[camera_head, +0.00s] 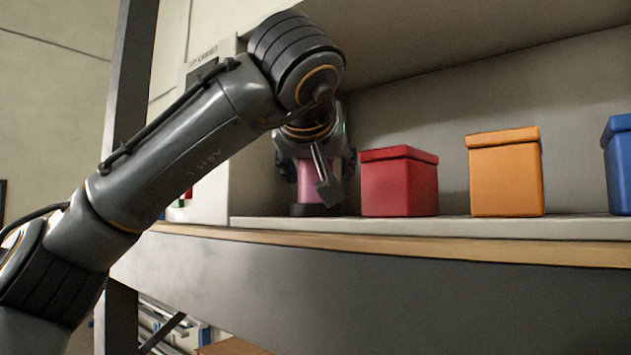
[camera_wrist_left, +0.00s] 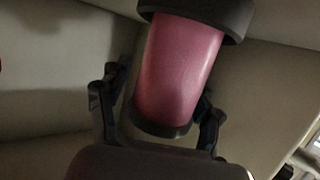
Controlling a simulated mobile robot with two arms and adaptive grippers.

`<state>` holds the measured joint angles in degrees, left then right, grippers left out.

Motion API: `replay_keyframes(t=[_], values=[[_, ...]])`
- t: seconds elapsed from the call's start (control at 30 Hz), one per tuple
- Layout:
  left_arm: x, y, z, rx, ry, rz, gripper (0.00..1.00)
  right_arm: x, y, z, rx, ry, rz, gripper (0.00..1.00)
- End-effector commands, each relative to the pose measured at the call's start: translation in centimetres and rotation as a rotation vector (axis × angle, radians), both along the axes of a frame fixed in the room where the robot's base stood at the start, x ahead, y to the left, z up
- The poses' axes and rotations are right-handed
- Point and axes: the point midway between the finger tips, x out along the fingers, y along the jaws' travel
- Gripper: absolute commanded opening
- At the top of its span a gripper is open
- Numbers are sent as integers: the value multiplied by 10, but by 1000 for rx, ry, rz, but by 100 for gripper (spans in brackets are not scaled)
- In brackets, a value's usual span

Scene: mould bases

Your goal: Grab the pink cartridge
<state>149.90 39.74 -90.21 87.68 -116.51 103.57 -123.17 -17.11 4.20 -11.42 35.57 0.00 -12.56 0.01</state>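The pink cartridge (camera_head: 305,182) stands upright on the shelf at the left end of the row, with a dark base. In the left wrist view it (camera_wrist_left: 180,70) is a pink cylinder with dark end caps, between the fingers. My left gripper (camera_head: 318,178) is at the cartridge from above, and one finger covers part of it. In the left wrist view my left gripper (camera_wrist_left: 158,112) is open around the cartridge. A gap shows beside the left finger; the right finger is partly hidden behind the cartridge, so contact there is unclear. My right gripper is not in view.
A red lidded box (camera_head: 400,185) stands just right of the cartridge. An orange box (camera_head: 506,178) and a blue box (camera_head: 621,165) stand farther right. The shelf (camera_head: 450,227) has a wooden front edge. A side panel closes the left, and a back wall and overhead panel enclose the space.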

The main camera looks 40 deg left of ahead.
Motion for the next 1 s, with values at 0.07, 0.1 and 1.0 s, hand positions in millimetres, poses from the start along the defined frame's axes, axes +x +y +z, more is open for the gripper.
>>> replay_keyframes(t=[0.07, 0.1, 1.0], values=[[0, 0, 0, 0, 0, 0, 49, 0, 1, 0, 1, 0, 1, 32], [0, 0, 0, 0, 0, 0, 41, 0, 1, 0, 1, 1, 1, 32], [0, -1, 5, -1, -2, 0, 0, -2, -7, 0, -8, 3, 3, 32]])
